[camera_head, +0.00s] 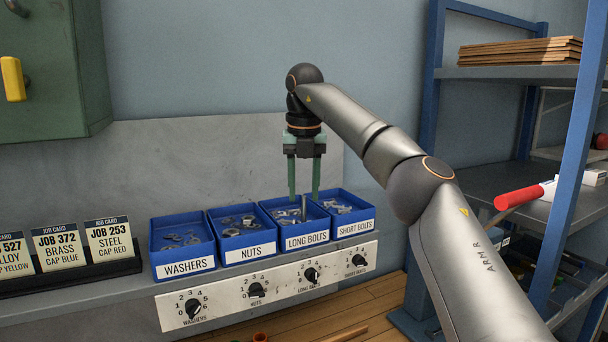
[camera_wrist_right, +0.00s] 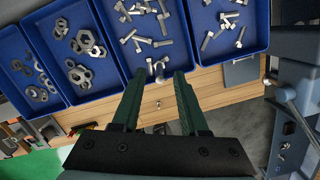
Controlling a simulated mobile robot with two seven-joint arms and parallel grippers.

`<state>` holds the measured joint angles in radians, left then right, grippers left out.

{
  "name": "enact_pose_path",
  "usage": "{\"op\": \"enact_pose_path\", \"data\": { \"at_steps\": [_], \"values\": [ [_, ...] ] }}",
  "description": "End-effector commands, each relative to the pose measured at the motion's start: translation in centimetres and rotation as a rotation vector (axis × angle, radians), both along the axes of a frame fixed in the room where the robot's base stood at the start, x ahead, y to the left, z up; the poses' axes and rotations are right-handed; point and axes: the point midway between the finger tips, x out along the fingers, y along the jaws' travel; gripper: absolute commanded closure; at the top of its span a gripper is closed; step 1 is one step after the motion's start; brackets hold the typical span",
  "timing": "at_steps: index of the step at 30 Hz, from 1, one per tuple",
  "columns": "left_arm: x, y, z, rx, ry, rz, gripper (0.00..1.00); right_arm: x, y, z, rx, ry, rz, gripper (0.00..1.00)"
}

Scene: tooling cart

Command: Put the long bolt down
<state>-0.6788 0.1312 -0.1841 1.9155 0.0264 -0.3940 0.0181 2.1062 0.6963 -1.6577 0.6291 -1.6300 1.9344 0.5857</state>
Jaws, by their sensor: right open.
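My right gripper (camera_head: 304,196) points down over the blue LONG BOLTS bin (camera_head: 307,240), with its two green fingers apart. It also shows open in the right wrist view (camera_wrist_right: 156,80). A long bolt (camera_head: 304,209) stands roughly upright at the bin, between and just below the fingertips. In the wrist view a bolt (camera_wrist_right: 158,72) shows between the fingertips, with a gap to the fingers. Whether it touches the bin floor is hard to tell. Other loose bolts (camera_wrist_right: 145,25) lie in the bin. My left gripper is not in view.
The WASHERS bin (camera_head: 184,267), NUTS bin (camera_head: 250,254) and SHORT BOLTS bin (camera_head: 355,228) stand in the same row. A panel with several knobs (camera_head: 257,290) runs below. Job cards (camera_head: 109,240) stand at left. A blue-framed shelf (camera_head: 432,80) rises at right.

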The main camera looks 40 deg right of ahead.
Motion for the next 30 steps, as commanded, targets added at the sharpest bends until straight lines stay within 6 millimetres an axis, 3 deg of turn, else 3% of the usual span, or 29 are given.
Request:
{"op": "enact_pose_path", "data": {
  "at_steps": [3, 12, 30],
  "values": [
    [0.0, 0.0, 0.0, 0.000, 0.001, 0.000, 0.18, -0.2, 0.3, 2.0, 0.001, -0.002, -0.001, 0.57],
    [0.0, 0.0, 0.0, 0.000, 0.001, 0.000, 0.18, -0.4, 0.4, 3.8, 0.000, 0.000, 0.000, 0.57],
    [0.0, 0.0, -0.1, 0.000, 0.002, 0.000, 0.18, -0.5, 0.4, 4.1, 0.000, 0.000, 0.000, 0.57]
  ]
}}
